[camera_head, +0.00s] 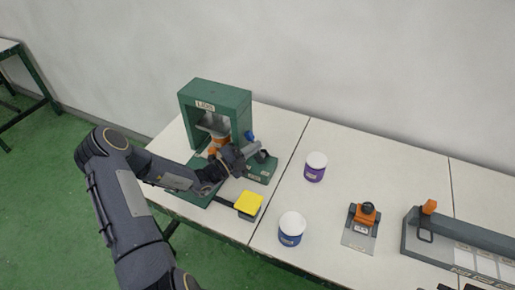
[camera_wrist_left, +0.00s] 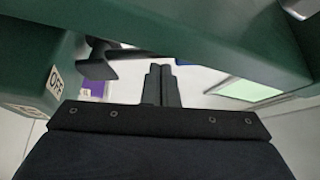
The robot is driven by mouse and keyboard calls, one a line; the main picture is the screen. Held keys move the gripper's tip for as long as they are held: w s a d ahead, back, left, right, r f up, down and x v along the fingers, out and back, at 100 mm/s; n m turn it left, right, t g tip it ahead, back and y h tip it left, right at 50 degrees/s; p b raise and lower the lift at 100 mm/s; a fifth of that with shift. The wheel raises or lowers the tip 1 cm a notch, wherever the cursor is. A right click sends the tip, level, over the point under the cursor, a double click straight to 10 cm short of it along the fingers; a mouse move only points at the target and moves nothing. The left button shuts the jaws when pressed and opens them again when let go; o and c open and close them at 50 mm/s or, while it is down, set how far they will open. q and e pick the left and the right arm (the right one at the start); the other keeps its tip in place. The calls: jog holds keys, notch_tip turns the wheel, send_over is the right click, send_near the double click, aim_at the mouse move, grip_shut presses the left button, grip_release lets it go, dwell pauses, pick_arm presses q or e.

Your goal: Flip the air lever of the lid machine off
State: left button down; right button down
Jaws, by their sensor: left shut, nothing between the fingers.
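The green lid machine (camera_head: 243,100), with a "LIDS" label, stands at the back left of the table. My left arm reaches in front of it, and my left gripper (camera_head: 250,149) is at the machine's right front side. In the left wrist view the gripper (camera_wrist_left: 161,72) is shut and empty, its two fingers together. A dark lever-like part (camera_wrist_left: 97,64) shows left of the fingertips, beside a green block with an "OFF" label (camera_wrist_left: 56,80). A dark bar runs from it behind the fingers; I cannot tell whether they touch. The right gripper is out of view.
A yellow pad (camera_head: 248,202) lies before the machine. A purple-labelled tub (camera_head: 315,167) and a blue-labelled tub (camera_head: 291,229) stand to the right. Farther right are an orange-topped device (camera_head: 364,214) and a grey rack (camera_head: 450,242). The table (camera_head: 330,210) is clear between them.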

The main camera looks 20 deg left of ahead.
pick_arm(q)
jog(key=shift+a+f, duration=0.15)
jog(key=shift+a, duration=0.3)
dwell(0.6)
